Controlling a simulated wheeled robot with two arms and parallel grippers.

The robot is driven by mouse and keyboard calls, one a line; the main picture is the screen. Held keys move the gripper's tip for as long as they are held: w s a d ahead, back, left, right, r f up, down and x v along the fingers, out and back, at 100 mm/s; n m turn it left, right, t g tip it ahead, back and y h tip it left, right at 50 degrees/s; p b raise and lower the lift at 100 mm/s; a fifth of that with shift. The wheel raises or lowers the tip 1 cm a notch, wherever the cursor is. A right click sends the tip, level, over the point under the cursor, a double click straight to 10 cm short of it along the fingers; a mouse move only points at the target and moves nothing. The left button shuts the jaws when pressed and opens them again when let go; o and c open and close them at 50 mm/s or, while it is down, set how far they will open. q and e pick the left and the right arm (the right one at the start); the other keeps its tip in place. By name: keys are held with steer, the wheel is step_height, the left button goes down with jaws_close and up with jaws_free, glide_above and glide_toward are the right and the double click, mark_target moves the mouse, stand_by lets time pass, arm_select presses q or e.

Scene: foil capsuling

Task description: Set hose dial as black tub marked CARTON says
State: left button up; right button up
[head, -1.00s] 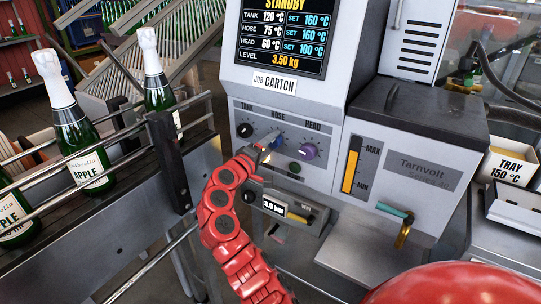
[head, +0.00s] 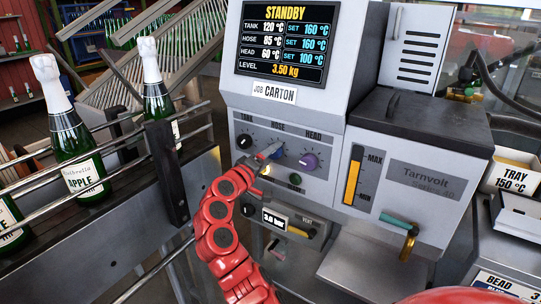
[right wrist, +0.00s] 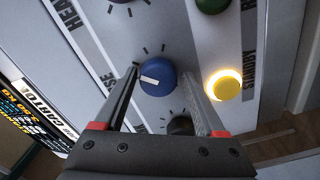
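The blue HOSE dial (head: 278,153) is the middle one of three on the grey glue machine. In the right wrist view the blue dial (right wrist: 157,78) has a white pointer mark. My right gripper (head: 268,154) is at this dial. In the right wrist view its fingers (right wrist: 166,76) are apart on either side of the dial, with a gap by the right finger. The machine display (head: 285,42) reads HOSE 85 °C, SET 160 °C. A JOB label (head: 275,93) below it reads CARTON. No black tub marked CARTON is in view. My left gripper is not in view.
The black TANK dial (head: 244,141) and purple HEAD dial (head: 309,161) flank the blue one. A lit yellow button (right wrist: 225,85) is close to the right finger. A TRAY 150 °C tub (head: 512,178) stands right. Bottles (head: 75,150) line a railed conveyor at left.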

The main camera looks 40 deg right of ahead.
steer(key=shift+o, duration=0.8)
steer(key=v, duration=1.7)
steer(key=shift+a, duration=0.2)
steer(key=shift+s, duration=0.15)
